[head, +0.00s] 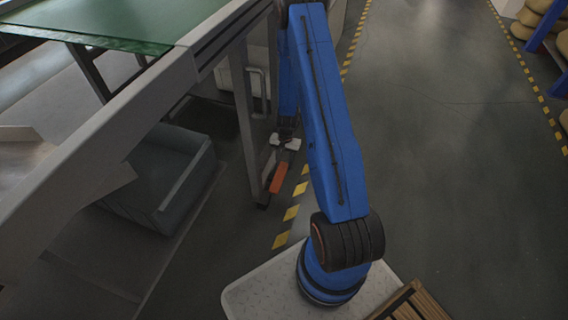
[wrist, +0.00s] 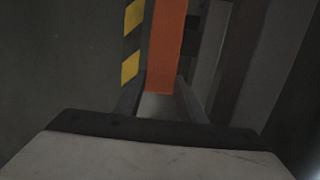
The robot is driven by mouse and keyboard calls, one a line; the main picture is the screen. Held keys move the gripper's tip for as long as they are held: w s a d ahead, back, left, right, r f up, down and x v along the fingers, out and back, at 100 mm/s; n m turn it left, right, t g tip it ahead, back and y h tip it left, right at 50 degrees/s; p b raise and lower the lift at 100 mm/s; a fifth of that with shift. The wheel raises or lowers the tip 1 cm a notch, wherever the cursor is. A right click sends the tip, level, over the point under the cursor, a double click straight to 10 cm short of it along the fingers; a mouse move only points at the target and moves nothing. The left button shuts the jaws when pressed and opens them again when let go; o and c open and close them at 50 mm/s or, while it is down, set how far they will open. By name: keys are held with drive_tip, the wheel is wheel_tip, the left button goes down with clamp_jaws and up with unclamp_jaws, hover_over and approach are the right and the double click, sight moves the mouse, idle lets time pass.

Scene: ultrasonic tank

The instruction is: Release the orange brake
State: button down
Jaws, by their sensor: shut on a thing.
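The orange brake (head: 278,178) is a flat orange lever low beside a grey table leg, left of my blue arm in the head view. In the wrist view the orange brake (wrist: 167,45) runs straight up from between my fingers. My gripper (head: 275,159) is at the upper end of the lever in the head view. In the wrist view my gripper (wrist: 162,100) has one dark finger on each side of the orange bar, shut on it.
A grey leg (head: 245,120) of the conveyor frame stands close to the left of my gripper. A grey bin (head: 165,175) sits under the frame. Yellow-and-black floor tape (head: 291,213) runs beside the lever. The floor to the right is open.

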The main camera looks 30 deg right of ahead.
drive_tip(key=c, duration=1.2)
unclamp_jaws()
drive_tip(key=shift+s, duration=0.1)
drive_tip(key=shift+o, duration=0.2)
wheel_tip(320, 180, up, 17)
drive_tip(key=w+d, duration=0.1)
drive_tip(key=d, duration=0.1)
drive_tip(key=shift+w+r, duration=0.15)
drive_tip(key=shift+w, duration=0.1)
